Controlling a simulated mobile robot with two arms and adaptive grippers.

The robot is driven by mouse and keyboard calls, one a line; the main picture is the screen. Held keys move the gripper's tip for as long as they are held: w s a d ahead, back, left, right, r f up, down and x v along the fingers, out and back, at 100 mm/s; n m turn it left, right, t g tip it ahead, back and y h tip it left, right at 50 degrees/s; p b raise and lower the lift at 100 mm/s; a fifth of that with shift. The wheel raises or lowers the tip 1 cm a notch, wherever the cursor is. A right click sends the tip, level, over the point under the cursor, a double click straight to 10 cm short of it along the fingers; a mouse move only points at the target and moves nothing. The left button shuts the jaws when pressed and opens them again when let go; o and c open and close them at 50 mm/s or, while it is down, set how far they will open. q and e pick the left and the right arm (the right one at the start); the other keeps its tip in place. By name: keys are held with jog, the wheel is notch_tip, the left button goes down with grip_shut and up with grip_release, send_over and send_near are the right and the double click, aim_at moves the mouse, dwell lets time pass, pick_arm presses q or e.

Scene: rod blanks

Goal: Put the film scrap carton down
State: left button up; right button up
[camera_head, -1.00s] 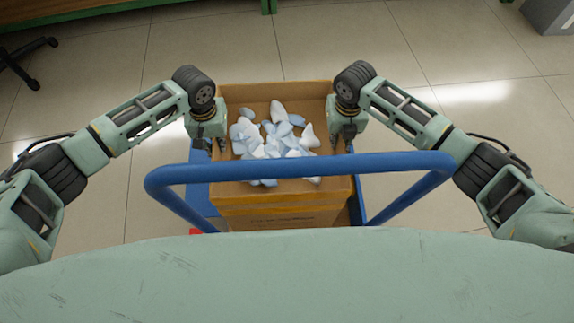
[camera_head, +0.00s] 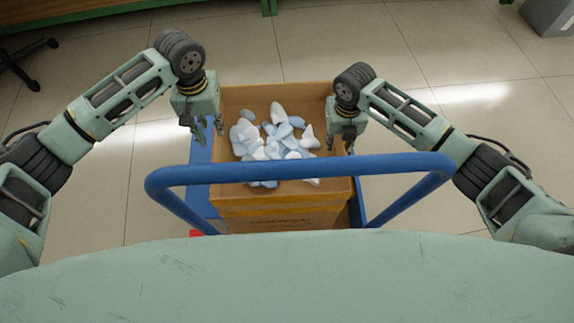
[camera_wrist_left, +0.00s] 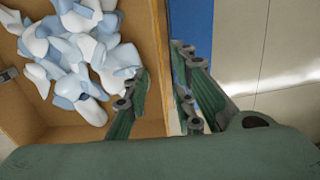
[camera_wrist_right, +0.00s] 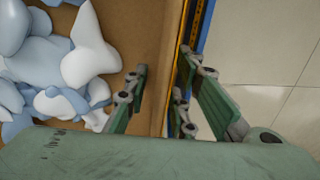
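The film scrap carton (camera_head: 283,206) is an open brown box holding several white and pale blue scraps (camera_head: 275,140). It rests on a blue trolley (camera_head: 200,180). My left gripper (camera_head: 209,130) is open above the carton's left rim. In the left wrist view its fingers (camera_wrist_left: 160,100) are apart, with the carton wall (camera_wrist_left: 158,60) between and below them. My right gripper (camera_head: 342,138) is at the right rim. In the right wrist view its fingers (camera_wrist_right: 155,100) are spread on either side of the wall (camera_wrist_right: 172,70), with a gap visible.
The trolley's blue handle (camera_head: 300,167) crosses in front of the carton, between it and my body. Tiled floor (camera_head: 320,50) is clear around the trolley. A grey box (camera_head: 550,15) stands far right, and a green-edged table (camera_head: 80,15) is at the far left.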

pick_arm(q)
notch_tip(320, 180, up, 2)
jog(key=shift+r, duration=0.25)
pick_arm(e)
jog(key=shift+r, duration=0.15)
notch_tip(320, 180, up, 12)
jog(key=shift+f, duration=0.1)
dwell(0.4)
